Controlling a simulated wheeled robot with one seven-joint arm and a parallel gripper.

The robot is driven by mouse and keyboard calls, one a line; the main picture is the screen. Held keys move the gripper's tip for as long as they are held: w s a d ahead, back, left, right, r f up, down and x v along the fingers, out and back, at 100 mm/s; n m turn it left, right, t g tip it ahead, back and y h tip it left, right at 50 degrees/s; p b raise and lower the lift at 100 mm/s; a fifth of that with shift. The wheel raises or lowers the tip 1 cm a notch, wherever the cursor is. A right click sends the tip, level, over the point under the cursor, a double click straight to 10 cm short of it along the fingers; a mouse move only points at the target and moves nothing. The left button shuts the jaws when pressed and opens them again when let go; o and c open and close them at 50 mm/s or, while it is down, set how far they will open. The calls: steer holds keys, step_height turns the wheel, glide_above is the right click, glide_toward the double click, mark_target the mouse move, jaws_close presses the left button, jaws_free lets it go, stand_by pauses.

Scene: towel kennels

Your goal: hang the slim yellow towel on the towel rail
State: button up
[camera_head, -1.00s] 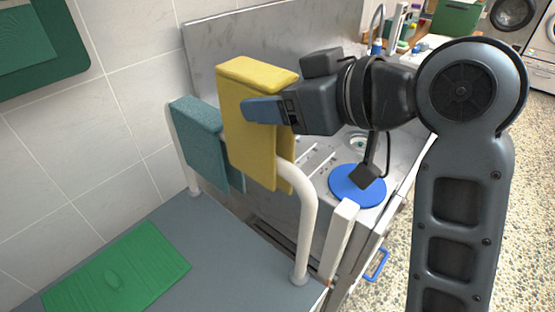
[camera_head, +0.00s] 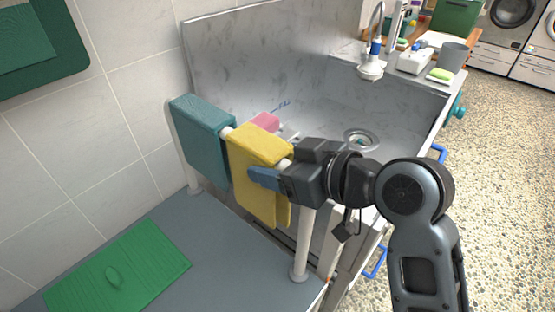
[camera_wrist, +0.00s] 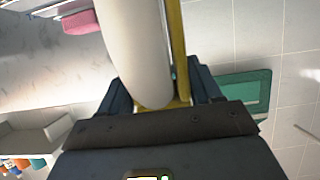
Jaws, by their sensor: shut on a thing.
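The slim yellow towel (camera_head: 258,150) is draped over the white towel rail (camera_head: 304,240) in the head view, with a flap hanging on each side. My gripper (camera_head: 268,178) is shut on the towel near its right edge, at rail height. In the wrist view, the white rail (camera_wrist: 135,45) runs up from between my fingers (camera_wrist: 165,95), with a strip of yellow towel (camera_wrist: 178,50) beside it. The towel's far flap is mostly hidden in the head view.
A teal towel (camera_head: 203,140) hangs on the rail just left of the yellow one. A pink item (camera_head: 265,122) is behind the rail, by the steel sink basin (camera_head: 320,105). A green mat (camera_head: 120,270) lies on the grey surface (camera_head: 225,260) in front.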

steer(key=shift+f, duration=0.1)
steer(key=o, duration=1.4)
steer(key=shift+f+b, duration=0.15)
steer(key=shift+b, duration=0.2)
steer(key=v, duration=0.4)
steer(key=b+v, duration=0.1)
steer(key=v, duration=0.3)
steer(key=shift+s+a, duration=0.2)
steer(key=shift+a, duration=0.05)
